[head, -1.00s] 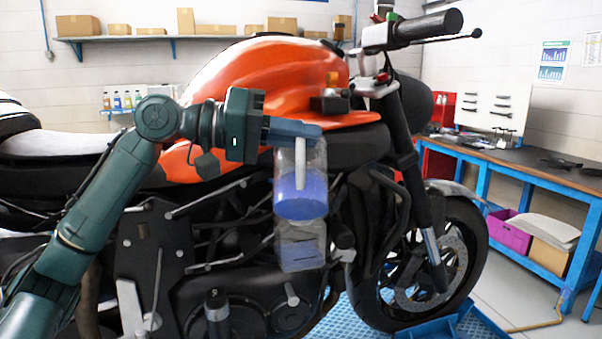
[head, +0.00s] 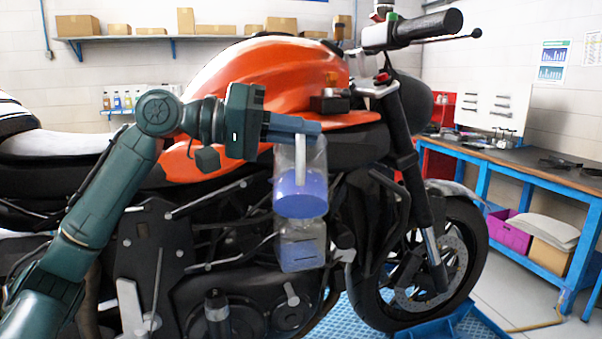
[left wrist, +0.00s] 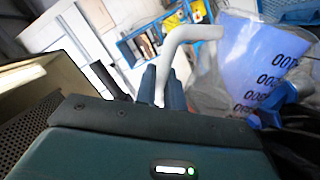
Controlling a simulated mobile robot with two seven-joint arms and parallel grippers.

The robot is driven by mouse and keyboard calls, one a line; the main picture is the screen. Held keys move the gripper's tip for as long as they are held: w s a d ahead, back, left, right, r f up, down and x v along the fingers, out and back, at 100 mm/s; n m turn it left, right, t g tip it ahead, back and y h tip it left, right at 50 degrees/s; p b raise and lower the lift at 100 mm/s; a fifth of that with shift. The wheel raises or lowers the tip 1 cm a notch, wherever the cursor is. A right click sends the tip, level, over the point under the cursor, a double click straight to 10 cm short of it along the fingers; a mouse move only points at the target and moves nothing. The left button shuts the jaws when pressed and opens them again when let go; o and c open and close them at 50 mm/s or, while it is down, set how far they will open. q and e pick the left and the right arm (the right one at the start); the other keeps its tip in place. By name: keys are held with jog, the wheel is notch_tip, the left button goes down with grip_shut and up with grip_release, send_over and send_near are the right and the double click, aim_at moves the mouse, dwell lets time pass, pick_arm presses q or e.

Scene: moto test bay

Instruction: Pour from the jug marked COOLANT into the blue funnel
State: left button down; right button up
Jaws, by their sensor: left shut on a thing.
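A clear jug (head: 301,192) with blue liquid hangs roughly upright in front of the motorcycle in the head view. My left gripper (head: 303,130) is shut on its pale handle (head: 300,149), which also shows between the fingers in the left wrist view (left wrist: 180,45). A clear tank (head: 302,254) with dark lines is just below the jug in the picture. No blue funnel can be made out in the head view. A small blue part (left wrist: 268,117) in the left wrist view is unclear. My right gripper is out of view.
The orange motorcycle tank (head: 285,75) is close behind my left gripper. The fork (head: 425,225) and front wheel (head: 470,250) are to the right. A blue-framed workbench (head: 540,185) stands farther right. A blue mat (head: 355,318) lies below.

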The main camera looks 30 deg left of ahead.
pick_arm(q)
jog(key=shift+w+a+r, duration=0.1)
jog(key=shift+r, duration=0.1)
dwell(0.4)
dwell(0.4)
jog(key=shift+r, duration=0.15)
jog(key=shift+w+a+r+n, duration=0.1)
jog(key=shift+w+r+n, duration=0.05)
jog(key=shift+n, duration=0.15)
dwell(0.6)
jog(key=shift+w+r, duration=0.15)
dwell(0.6)
jog(key=shift+a+r+n, duration=0.1)
jog(key=shift+n, duration=0.2)
dwell(0.5)
jog(key=shift+w+r, duration=0.1)
jog(key=shift+a, duration=0.1)
dwell(0.7)
jog(key=shift+w+r+g, duration=0.15)
jog(key=shift+r+g, duration=0.05)
jog(key=shift+g, duration=0.1)
